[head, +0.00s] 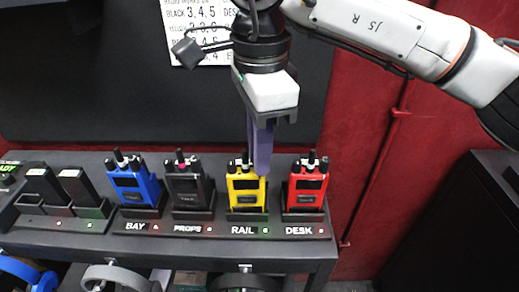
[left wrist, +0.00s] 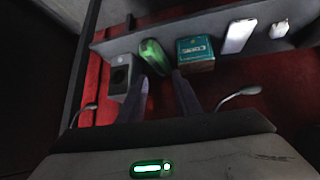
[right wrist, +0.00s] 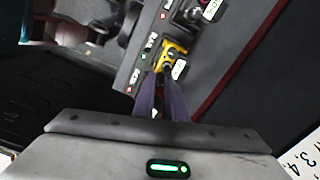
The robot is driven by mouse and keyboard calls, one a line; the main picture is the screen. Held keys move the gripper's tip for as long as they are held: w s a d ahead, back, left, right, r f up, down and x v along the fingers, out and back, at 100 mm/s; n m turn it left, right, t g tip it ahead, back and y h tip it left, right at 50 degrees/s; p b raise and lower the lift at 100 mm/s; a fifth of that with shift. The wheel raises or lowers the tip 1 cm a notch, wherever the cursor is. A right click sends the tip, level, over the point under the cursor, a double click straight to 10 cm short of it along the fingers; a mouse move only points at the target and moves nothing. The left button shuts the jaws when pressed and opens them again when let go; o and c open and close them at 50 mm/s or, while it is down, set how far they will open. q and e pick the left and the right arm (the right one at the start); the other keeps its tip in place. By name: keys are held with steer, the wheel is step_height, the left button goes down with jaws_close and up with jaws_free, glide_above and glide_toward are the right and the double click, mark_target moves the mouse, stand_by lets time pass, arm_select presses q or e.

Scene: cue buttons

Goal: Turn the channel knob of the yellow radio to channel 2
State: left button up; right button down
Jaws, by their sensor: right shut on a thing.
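The yellow radio (head: 243,189) stands upright in its charger slot above the RAIL label, with its black antenna at the top left. My right gripper (head: 262,172) comes down from above onto the radio's top right. Its fingers look closed together there and hide the knob on that side. In the right wrist view the fingertips (right wrist: 160,72) meet at the top of the yellow radio (right wrist: 172,54). The knob's setting cannot be read. My left gripper shows only in the left wrist view (left wrist: 160,78); its fingers are apart with nothing held.
A red radio (head: 306,187) stands close on the right, above DESK. A grey radio (head: 188,188) and a blue radio (head: 135,186) stand to the left. Headsets hang below the rack's front edge (head: 180,245). The left wrist view shows a shelf with a teal box (left wrist: 195,53).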

steer(key=c, duration=1.8)
jaws_free()
steer(key=shift+o, duration=0.2)
steer(key=shift+r, duration=0.1)
step_height(320, 180, up, 10)
steer(key=shift+s, duration=0.1)
